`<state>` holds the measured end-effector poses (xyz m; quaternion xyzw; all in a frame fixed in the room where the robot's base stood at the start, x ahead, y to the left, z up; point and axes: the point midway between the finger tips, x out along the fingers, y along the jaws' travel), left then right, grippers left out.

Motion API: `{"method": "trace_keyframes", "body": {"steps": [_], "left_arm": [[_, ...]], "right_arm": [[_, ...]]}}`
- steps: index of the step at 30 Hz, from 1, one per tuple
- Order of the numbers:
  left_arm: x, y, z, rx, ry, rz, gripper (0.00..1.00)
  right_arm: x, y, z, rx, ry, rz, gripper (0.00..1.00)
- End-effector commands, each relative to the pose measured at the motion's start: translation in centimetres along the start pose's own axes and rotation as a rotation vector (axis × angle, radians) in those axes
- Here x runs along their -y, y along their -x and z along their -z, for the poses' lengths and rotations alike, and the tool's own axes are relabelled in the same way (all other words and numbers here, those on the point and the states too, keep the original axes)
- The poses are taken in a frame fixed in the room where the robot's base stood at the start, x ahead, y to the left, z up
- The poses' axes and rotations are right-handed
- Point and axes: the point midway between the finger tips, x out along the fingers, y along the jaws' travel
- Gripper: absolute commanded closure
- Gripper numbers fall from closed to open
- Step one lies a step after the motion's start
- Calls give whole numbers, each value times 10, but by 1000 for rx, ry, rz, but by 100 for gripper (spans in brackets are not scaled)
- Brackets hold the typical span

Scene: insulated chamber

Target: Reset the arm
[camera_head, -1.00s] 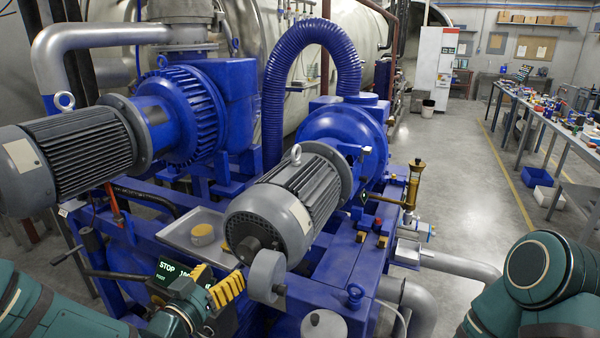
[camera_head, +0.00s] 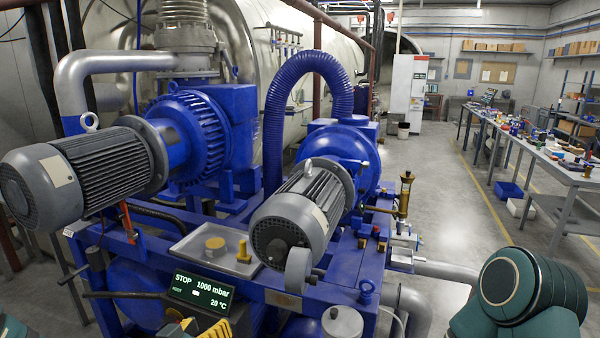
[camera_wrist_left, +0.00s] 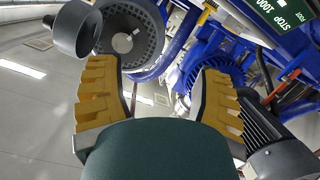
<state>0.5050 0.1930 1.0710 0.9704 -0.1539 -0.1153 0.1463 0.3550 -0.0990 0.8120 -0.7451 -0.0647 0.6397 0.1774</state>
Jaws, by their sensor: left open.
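My left gripper (camera_head: 203,328) shows only its yellow fingertips at the bottom edge of the head view, just below the display panel (camera_head: 200,291), which reads STOP, 1000 mbar, 20 °C. In the left wrist view the gripper (camera_wrist_left: 158,100) is open, with its two yellow-padded fingers wide apart and nothing held between them. My right arm (camera_head: 530,295) stands at the lower right of the head view. Its gripper is out of view.
Blue pump machinery with a grey motor (camera_head: 295,220) and a second motor (camera_head: 85,175) fills the left and middle. A metal tray (camera_head: 190,256) holds a round yellow cap (camera_head: 215,244) and a yellow fitting (camera_head: 243,252). A cluttered bench (camera_head: 560,172) stands right, beyond open floor.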

Motion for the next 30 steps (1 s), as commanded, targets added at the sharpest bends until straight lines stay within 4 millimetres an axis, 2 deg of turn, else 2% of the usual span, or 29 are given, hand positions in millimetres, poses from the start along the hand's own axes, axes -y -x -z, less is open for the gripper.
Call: {"method": "trace_keyframes", "body": {"steps": [1,3,5,7,9,12,15,18,21,30], "left_arm": [[-2,-6,-23,70,34,10,33],[-2,-11,-56,177,80,35,33],[-2,-12,-88,280,121,58,33],[-6,-10,-130,419,169,87,33],[-12,-2,-175,570,215,120,33],[-22,17,-231,776,267,167,33],[-29,37,-270,936,301,210,33],[-34,53,-293,1040,321,240,33],[-36,62,-303,1089,331,258,33],[-36,63,-305,1097,333,261,33]], "right_arm": [[0,0,0,-1,-1,0,46],[-1,-1,1,-1,-1,-1,46],[-1,-1,1,-1,-2,-1,46],[-1,-1,1,-1,-2,-1,46],[0,0,0,-1,-1,-1,46],[0,0,0,0,-1,0,46],[0,-1,0,0,-1,0,46],[-1,-1,0,-1,-1,-1,46],[0,0,0,-1,-1,-1,46],[0,0,0,0,-1,0,46]]}}
